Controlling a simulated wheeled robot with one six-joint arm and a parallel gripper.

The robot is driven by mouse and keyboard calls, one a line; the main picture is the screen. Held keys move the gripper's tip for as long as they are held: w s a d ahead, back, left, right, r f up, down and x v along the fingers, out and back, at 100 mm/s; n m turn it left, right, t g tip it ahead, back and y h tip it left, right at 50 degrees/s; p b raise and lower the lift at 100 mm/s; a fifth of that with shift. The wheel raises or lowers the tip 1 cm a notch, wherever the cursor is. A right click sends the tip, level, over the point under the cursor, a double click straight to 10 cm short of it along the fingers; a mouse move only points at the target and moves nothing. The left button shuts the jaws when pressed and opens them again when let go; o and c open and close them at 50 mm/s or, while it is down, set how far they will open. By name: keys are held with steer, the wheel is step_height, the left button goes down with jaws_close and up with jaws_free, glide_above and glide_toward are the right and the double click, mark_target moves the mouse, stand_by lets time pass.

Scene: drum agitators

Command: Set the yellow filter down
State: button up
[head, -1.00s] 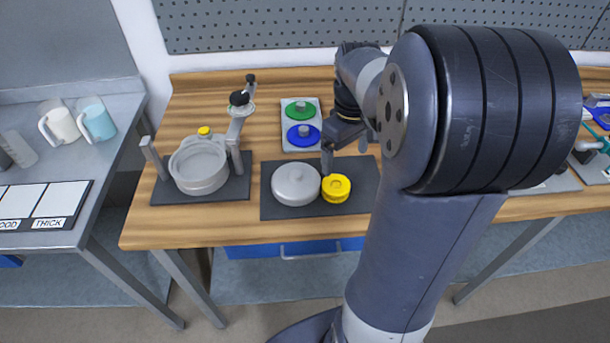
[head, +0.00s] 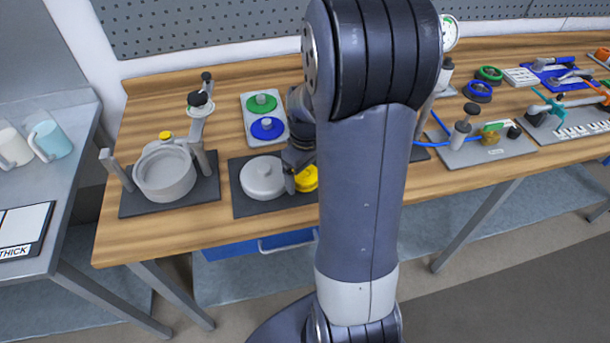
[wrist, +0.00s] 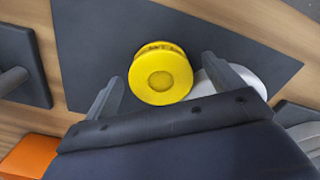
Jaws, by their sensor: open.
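The yellow filter (head: 308,179) is a round flanged disc resting on a dark mat (head: 243,207). It lies beside a pale grey round lid (head: 262,178). My arm hides its right part in the head view. In the wrist view the yellow filter (wrist: 160,76) shows whole, between the two spread fingers of my gripper (wrist: 161,70), with a gap to each finger. My gripper is open. In the head view one finger is seen near the filter's left side, and the other is hidden.
A grey pot (head: 165,172) with a side stand is on another mat at left. A plate with a green disc (head: 261,104) and a blue disc (head: 268,128) lies behind. Fixtures stand at right. Bare wood lies along the front edge.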

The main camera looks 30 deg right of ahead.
steer(key=shift+f, duration=0.1)
steer(key=shift+c, duration=0.2)
steer(key=c, duration=1.1)
